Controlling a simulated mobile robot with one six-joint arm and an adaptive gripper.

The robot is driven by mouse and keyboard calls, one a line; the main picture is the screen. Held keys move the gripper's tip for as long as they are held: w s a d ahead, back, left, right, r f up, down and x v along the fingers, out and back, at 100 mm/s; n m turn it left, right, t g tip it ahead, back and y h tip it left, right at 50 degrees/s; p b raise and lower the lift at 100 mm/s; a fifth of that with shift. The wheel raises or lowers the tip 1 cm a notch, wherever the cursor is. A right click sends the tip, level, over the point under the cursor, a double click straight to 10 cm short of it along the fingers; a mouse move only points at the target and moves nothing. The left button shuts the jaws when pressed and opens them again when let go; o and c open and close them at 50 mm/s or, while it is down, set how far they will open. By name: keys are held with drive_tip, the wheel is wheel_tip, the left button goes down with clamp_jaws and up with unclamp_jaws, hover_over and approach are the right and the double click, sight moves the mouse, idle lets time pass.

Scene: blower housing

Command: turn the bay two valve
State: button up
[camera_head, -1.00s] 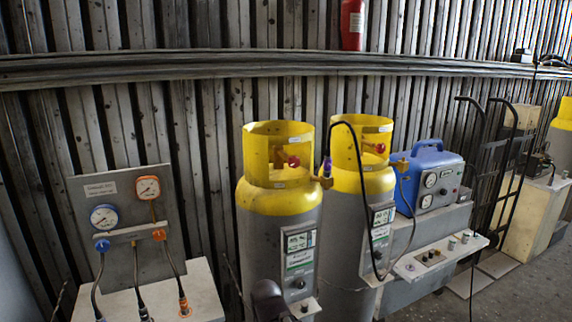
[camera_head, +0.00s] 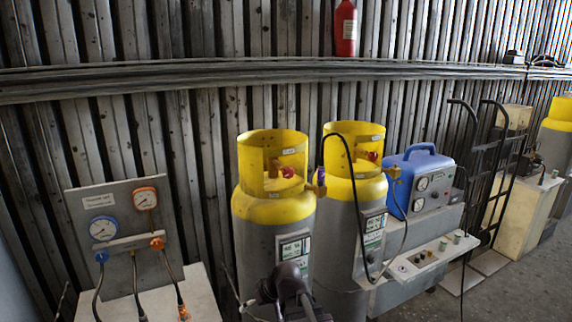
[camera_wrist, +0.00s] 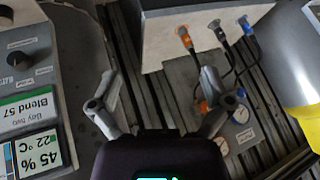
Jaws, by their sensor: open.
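In the head view, two grey cylinders with yellow collars stand by the wall: a nearer one (camera_head: 258,206) and a farther one (camera_head: 342,187). Each has a red valve knob inside its collar, the nearer knob (camera_head: 288,172) and the farther knob (camera_head: 373,156). In the wrist view a panel marked "Bay two, Blend 57" (camera_wrist: 30,112) fills the left edge, with a black knob (camera_wrist: 18,58). It appears to be the nearer cylinder's. My gripper (camera_wrist: 157,85) is open and empty beside this panel. My dark arm end also shows low in front of the nearer cylinder, well below its collar.
A gauge board (camera_head: 121,212) with hoses stands left of the cylinders. A blue unit (camera_head: 422,180) and a hand truck (camera_head: 485,165) stand to the right. A black hose (camera_head: 357,200) hangs across the farther cylinder. Part of another yellow cylinder (camera_wrist: 302,118) shows in the wrist view.

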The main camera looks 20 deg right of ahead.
drive_tip(key=w+d+r+t+y+p, duration=0.1)
drive_tip(key=w+d+r+t+p, duration=0.15)
drive_tip(key=r, duration=0.35)
drive_tip(key=w+d+r+t+y+p, duration=0.1)
drive_tip(key=w+d+r+t+p, duration=0.1)
drive_tip(key=w+r, duration=0.25)
drive_tip(key=w+d+r+m+t+h+p, duration=0.2)
drive_tip(key=d+r+t+h+p, duration=0.1)
drive_tip(key=d+r, duration=0.6)
drive_tip(key=w+d+r+m+t+h+p, duration=0.2)
drive_tip(key=d+r+t+p, duration=0.2)
drive_tip(key=d+r, duration=0.5)
drive_tip(key=shift+w+r+m+t+h+p, duration=0.2)
drive_tip(key=shift+r+m+t+h+p, duration=0.15)
drive_tip(key=shift+t, duration=0.5)
drive_tip(key=shift+w+f, duration=0.1)
drive_tip(key=shift+w, duration=0.05)
